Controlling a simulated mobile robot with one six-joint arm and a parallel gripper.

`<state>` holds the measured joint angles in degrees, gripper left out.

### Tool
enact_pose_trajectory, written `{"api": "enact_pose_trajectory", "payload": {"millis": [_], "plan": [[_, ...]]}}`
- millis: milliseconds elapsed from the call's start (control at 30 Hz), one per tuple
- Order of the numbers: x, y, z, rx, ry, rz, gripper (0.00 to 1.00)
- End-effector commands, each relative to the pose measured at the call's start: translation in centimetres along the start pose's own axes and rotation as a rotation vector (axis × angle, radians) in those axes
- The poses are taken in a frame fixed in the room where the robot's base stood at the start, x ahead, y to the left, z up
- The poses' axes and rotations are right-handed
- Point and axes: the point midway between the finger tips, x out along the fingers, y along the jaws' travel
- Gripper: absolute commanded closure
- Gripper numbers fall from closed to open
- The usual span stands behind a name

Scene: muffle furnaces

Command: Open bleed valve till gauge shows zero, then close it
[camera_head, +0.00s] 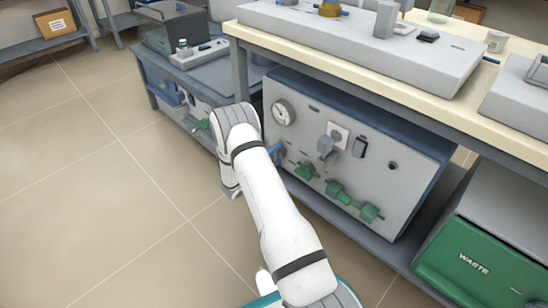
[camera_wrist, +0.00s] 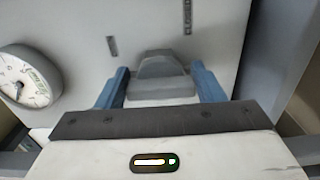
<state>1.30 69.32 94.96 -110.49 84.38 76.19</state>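My gripper (camera_head: 277,151) is at the lower left of the grey front panel (camera_head: 385,205), mostly hidden behind my arm in the head view. In the wrist view my gripper (camera_wrist: 160,82) has its blue fingers apart, one on each side of a grey knob-like handle (camera_wrist: 161,68) on the panel. Small gaps seem to show beside the handle; I cannot tell about contact. The round white gauge (camera_head: 283,112) is on the panel above my gripper, and shows at the left in the wrist view (camera_wrist: 32,72). Its dark needle is off-centre; I cannot read the value.
The panel also has a grey switch handle (camera_head: 326,147) and several green valves (camera_head: 338,192) along its lower part. The worktop (camera_head: 350,70) overhangs the panel. The floor (camera_head: 100,190) at the left is clear.

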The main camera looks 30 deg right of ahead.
Motion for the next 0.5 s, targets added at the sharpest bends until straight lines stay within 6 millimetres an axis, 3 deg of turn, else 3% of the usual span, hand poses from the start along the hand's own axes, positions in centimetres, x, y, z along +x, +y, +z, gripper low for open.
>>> {"api": "enact_pose_trajectory", "payload": {"millis": [267,500], "plan": [[0.00,-0.12,0.13,-0.002,-0.003,-0.002,0.16],[-0.14,-0.03,0.01,-0.001,0.000,-0.001,0.16]]}}
